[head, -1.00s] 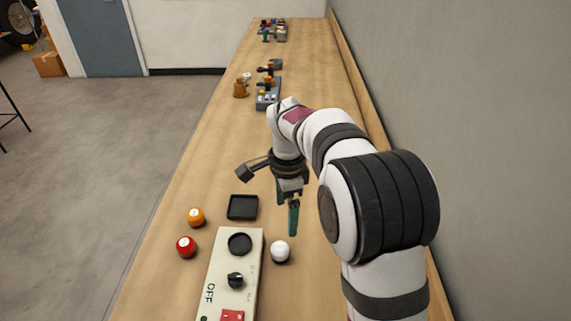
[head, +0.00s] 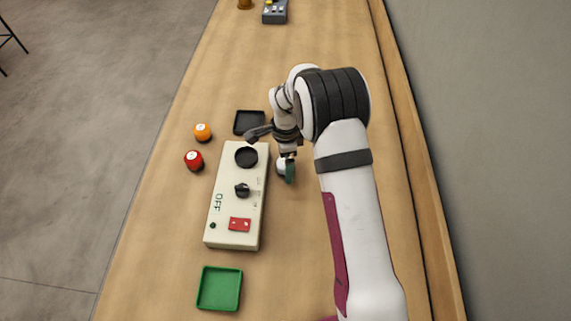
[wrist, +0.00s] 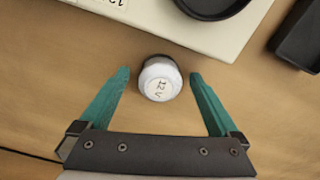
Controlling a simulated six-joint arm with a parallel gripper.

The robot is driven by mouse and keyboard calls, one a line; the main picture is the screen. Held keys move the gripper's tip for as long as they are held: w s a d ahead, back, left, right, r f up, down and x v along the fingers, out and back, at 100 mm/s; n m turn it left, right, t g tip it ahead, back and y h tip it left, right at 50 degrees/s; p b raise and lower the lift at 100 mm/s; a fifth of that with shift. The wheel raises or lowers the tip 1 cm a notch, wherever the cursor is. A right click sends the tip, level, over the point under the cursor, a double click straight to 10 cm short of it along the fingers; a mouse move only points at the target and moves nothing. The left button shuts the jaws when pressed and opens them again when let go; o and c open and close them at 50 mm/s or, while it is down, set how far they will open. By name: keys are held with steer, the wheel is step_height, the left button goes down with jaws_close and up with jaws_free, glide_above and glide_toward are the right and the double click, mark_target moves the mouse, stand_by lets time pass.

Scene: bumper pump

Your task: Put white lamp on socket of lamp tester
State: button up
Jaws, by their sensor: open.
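The white lamp (wrist: 160,80) stands on the bench to the right of the tester, its top marked 12 V. In the head view the lamp (head: 281,167) is partly hidden by my gripper. My gripper (wrist: 163,75) is open, with one teal finger on each side of the lamp and a gap to both. My gripper also shows in the head view (head: 288,170). The lamp tester (head: 228,217) is a cream box with a round black socket (head: 246,157) at its far end, a black knob, a red switch and the word OFF. The socket (wrist: 208,3) is empty.
An orange lamp (head: 203,132) and a red lamp (head: 194,160) stand left of the tester. A black tray (head: 249,122) lies beyond it and a green tray (head: 219,289) in front.

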jaws_close()
step_height(320, 180, up, 4)
steer(key=shift+d+r, duration=0.1)
steer(key=shift+r, duration=0.15)
steer(key=s+d+r, duration=0.3)
steer(key=d+r, duration=0.3)
steer(key=d, duration=0.4)
steer(key=w+a+r, duration=0.2)
steer(key=a+r, duration=0.4)
steer(key=a, duration=0.3)
steer(key=a+f, duration=0.2)
steer(key=a, duration=0.1)
steer(key=a+f, duration=0.2)
steer(key=a, duration=0.2)
steer(key=w+a+f, duration=0.1)
steer(key=a+f, duration=0.1)
steer(key=a, duration=0.1)
steer(key=shift+a+f, duration=0.25)
steer(key=shift+a, duration=0.15)
steer(key=shift+a+f, duration=0.2)
steer(key=shift+f, duration=0.95)
steer(key=shift+a+f, duration=0.15)
steer(key=shift+f, duration=0.95)
